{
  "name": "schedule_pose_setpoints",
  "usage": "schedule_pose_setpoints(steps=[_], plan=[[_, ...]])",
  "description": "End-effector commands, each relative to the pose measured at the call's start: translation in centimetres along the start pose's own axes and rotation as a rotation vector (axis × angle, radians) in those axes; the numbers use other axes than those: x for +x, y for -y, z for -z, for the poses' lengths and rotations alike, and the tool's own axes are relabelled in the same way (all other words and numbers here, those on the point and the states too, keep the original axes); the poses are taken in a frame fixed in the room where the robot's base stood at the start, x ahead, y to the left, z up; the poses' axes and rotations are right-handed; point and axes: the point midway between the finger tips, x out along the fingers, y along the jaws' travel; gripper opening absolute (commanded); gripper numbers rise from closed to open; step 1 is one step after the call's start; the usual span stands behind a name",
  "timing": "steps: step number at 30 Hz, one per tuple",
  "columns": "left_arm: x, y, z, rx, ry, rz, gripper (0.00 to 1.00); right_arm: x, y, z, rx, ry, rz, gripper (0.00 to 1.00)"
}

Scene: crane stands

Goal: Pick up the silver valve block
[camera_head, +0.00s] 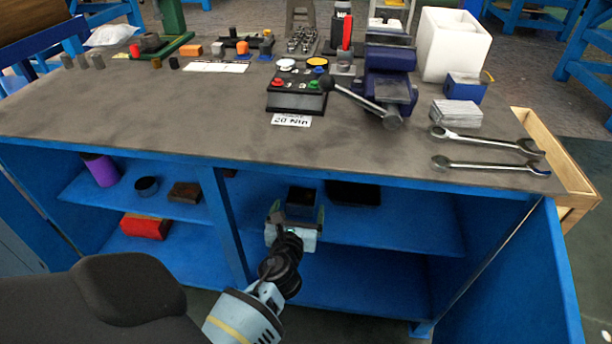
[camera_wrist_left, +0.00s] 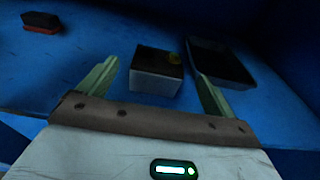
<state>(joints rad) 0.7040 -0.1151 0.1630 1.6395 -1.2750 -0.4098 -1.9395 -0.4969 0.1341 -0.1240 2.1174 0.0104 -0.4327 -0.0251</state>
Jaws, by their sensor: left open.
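A small box-shaped block with a pale silver-grey front and a dark top (camera_wrist_left: 156,78), which I take for the silver valve block, sits on the blue shelf under the bench. It has a small yellowish round spot near one top corner. In the head view the block (camera_head: 302,196) shows as a dark box just beyond my left gripper (camera_head: 296,213). My left gripper (camera_wrist_left: 158,75) is open. In the left wrist view its two green fingers stand apart on either side of the block, with the block ahead of them and not gripped. My right gripper is not in view.
A black open tray (camera_wrist_left: 222,64) lies close to the right of the block. A dark and red item (camera_wrist_left: 41,22) is farther left on the shelf. The bench top (camera_head: 190,110) overhangs the shelf, and a blue upright (camera_head: 222,225) stands left of my gripper.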

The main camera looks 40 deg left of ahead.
Motion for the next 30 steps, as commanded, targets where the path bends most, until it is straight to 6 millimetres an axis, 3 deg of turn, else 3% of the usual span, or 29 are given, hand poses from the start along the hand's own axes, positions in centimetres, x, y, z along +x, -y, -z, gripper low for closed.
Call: schedule_pose_setpoints(steps=[6,13,19,30], plan=[[0.3,0.0,-0.1,0.008,0.003,-0.001,0.91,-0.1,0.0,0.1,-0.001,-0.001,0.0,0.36],[2.5,0.0,-0.1,0.006,0.004,-0.001,0.91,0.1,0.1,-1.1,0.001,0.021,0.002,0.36],[3.0,0.0,0.0,0.006,0.002,-0.001,0.91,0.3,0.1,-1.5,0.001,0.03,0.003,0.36],[7.5,-0.2,0.2,0.005,0.001,-0.001,0.91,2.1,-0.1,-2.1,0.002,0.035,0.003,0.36]])
